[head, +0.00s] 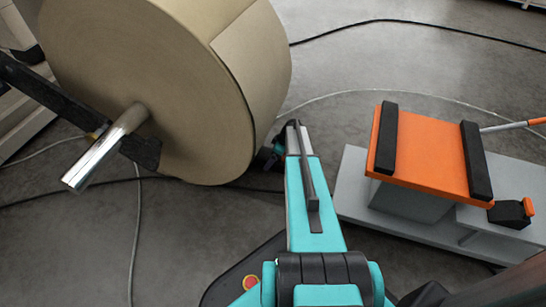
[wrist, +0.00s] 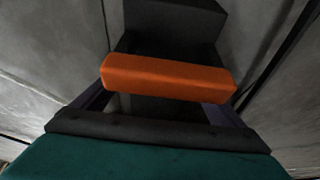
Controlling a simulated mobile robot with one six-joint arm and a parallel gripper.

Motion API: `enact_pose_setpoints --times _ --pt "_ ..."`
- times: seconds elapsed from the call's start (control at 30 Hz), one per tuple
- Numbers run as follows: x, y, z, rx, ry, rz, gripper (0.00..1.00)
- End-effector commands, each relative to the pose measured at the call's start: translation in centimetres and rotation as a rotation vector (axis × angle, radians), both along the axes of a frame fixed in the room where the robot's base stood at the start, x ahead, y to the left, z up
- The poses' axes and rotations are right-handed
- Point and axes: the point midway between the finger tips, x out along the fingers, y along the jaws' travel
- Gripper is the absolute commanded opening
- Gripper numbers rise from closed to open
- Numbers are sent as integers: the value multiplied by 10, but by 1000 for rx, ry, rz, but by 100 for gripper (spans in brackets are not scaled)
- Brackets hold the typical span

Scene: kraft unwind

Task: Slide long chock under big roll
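The big roll (head: 150,85) is a tan paper roll on a shiny shaft at the left of the head view. My gripper (head: 270,156) is low at the roll's lower right side; its fingertips are mostly hidden there by my arm. In the wrist view a black chock (wrist: 178,20) with an orange handle (wrist: 168,76) fills the middle, and my gripper's dark fingers meet the two ends of that handle. It appears to be the long chock, held by the handle. Whether it touches the roll is hidden.
An orange-topped lift (head: 428,150) with black bars stands on a grey platform (head: 350,190) at the right. A small black chock (head: 510,213) with an orange handle rests on that platform. Cables (head: 137,225) cross the grey floor.

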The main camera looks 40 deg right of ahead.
Motion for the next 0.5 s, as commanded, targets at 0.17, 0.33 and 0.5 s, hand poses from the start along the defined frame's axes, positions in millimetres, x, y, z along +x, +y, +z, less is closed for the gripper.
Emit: enact_pose_setpoints --times 0.17,0.33,0.5 --pt "-1 0 -2 0 2 0 92" --pt "-2 -1 3 0 1 0 92" --pt "-6 -3 16 -1 1 -1 92"
